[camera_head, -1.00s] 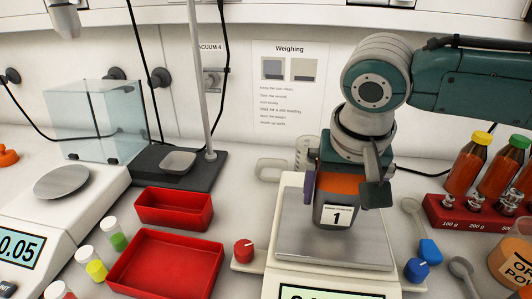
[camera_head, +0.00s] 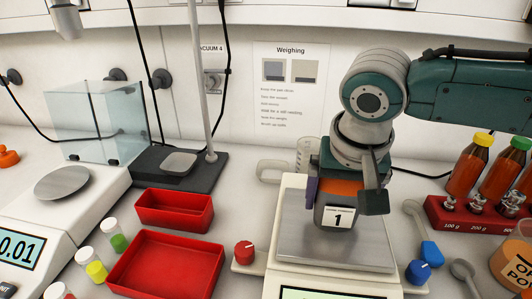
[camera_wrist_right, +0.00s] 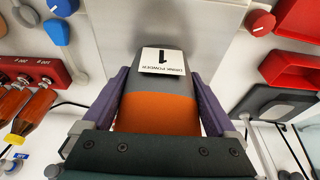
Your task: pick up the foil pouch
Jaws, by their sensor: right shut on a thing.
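The foil pouch (camera_head: 330,217) is grey with an orange band and a white label marked 1. It is upright over the steel pan of the front balance (camera_head: 292,245), seemingly resting on it. My right gripper (camera_head: 343,197) reaches down over the pouch from above and is shut on it, one finger on each side. In the right wrist view the pouch (camera_wrist_right: 155,110) sits between the purple-faced fingers, its label showing; its upper end is hidden by the gripper body. My left gripper is not in view.
Red trays (camera_head: 165,262) and small capped vials (camera_head: 96,270) are to the left. A second balance (camera_head: 45,215) with a round pan stands further left. A red rack (camera_head: 437,212) with juice bottles is at the right. A beaker (camera_head: 307,150) stands behind the pouch.

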